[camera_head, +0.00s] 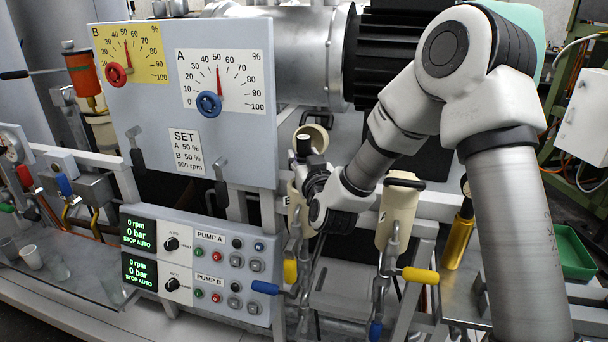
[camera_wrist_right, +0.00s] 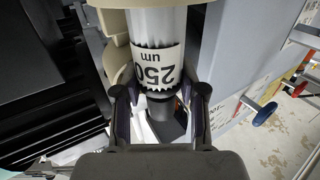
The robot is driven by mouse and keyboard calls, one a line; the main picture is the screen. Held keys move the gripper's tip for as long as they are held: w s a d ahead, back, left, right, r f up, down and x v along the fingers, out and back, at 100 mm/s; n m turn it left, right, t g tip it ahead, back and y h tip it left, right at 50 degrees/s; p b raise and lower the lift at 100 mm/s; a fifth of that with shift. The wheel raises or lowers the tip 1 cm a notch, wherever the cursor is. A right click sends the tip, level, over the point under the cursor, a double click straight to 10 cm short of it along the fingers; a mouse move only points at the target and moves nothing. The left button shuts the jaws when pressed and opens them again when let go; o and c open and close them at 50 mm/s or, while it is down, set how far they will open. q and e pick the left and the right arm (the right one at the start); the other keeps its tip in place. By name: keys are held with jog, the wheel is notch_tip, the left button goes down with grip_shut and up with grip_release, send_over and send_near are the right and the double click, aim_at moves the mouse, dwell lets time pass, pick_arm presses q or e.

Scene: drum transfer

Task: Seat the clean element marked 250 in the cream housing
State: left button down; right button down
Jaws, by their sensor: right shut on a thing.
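My right gripper (camera_head: 308,172) is shut on the element marked 250 (camera_wrist_right: 156,58), a white cylinder with dark toothed edging. In the right wrist view the fingertips (camera_wrist_right: 158,94) close at its dark end. The element's other end passes into the cream rim of the housing (camera_wrist_right: 148,3), so its depth inside is hidden. In the head view the cream housing (camera_head: 294,212) stands below my right gripper, partly covered by it. Its round cream cap (camera_head: 317,133) appears swung open behind. My left gripper is not in view.
A second cream housing (camera_head: 398,213) with a dark top stands to the right. Valve levers with yellow (camera_head: 421,275) and blue (camera_head: 265,287) handles stick out in front. A gauge panel (camera_head: 185,100) stands close on the left, above a pump control box (camera_head: 200,262).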

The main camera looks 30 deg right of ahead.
notch_tip(320, 180, down, 4)
jog(key=shift+f, duration=0.1)
jog(key=shift+f+b, duration=0.35)
jog(key=shift+f, duration=0.1)
jog(key=c, duration=0.7)
grip_release()
jog(key=shift+r, duration=0.1)
jog(key=shift+o, duration=0.2)
